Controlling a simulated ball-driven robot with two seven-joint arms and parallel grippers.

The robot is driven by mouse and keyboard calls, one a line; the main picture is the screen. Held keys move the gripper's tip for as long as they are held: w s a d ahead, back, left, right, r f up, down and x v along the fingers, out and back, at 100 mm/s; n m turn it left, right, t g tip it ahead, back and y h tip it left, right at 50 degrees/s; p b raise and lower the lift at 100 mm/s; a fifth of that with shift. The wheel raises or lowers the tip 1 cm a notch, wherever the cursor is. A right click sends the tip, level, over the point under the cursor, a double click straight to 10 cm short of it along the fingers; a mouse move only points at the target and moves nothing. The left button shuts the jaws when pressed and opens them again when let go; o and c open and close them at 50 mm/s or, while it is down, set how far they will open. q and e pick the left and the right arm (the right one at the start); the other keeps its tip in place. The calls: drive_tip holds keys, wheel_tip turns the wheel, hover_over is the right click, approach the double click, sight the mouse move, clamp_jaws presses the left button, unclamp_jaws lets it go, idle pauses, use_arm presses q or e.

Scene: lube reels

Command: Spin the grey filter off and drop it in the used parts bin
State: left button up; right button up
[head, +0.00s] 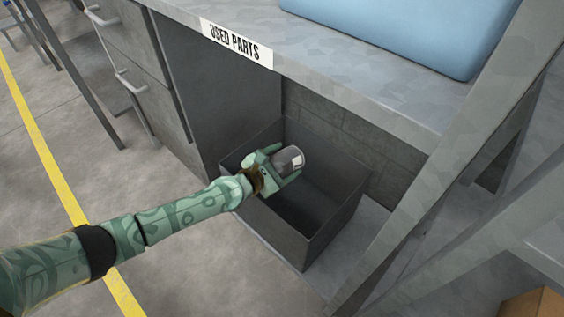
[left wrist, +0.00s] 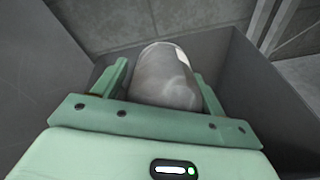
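The grey filter (head: 289,159) is a short cylinder with a pale label patch at its far end. It sits between the fingers of my left gripper (head: 279,166), which is shut on it and holds it over the used parts bin (head: 333,228). The left wrist view shows the filter (left wrist: 166,79) between the two green fingers (left wrist: 164,88), with one on each side. The bin is a dark grey open box under the bench, below the "USED PARTS" label (head: 237,43). The visible part of its inside looks empty. My right gripper is not in view.
The grey benchtop (head: 340,75) overhangs the bin's back, with a blue object (head: 405,25) on top. A drawer cabinet (head: 135,70) stands to the left. A slanted grey post (head: 450,150) rises at the right. The floor in front is clear.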

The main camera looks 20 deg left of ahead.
use_arm(q)
drive_tip(key=shift+o, duration=0.9)
drive_tip(key=shift+s, duration=0.1)
drive_tip(key=shift+s+a+r, duration=0.1)
drive_tip(key=shift+s+a, duration=0.05)
drive_tip(key=shift+s, duration=0.05)
drive_tip(key=p+v, duration=0.3)
drive_tip(key=v, duration=1.2)
drive_tip(key=shift+s, duration=0.3)
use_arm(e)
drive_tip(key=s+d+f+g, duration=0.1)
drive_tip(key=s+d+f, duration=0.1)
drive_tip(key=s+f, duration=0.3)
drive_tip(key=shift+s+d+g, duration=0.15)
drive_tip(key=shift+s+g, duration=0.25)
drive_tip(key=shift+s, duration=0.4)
